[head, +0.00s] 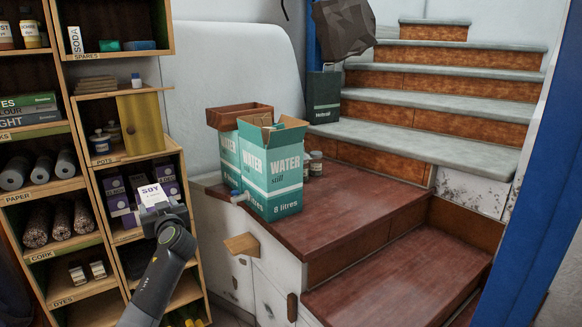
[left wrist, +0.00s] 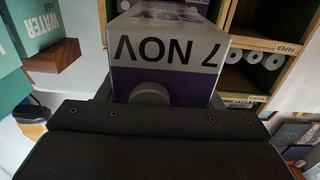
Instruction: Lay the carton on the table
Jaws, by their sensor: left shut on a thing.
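A white and purple carton (head: 153,195) marked SOY is held upright or nearly so in front of the shelf in the head view. My left gripper (head: 165,215) is shut on it. No plain table stands out; a reddish-brown landing (head: 350,226) with a flat top lies right of the carton. My right gripper is not in view.
Similar purple cartons (head: 116,196) stand in the shelf bay behind. Two WATER boxes (head: 272,170), a brown tray (head: 238,114) and small jars (head: 316,163) occupy the landing's back left. Its front right is clear.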

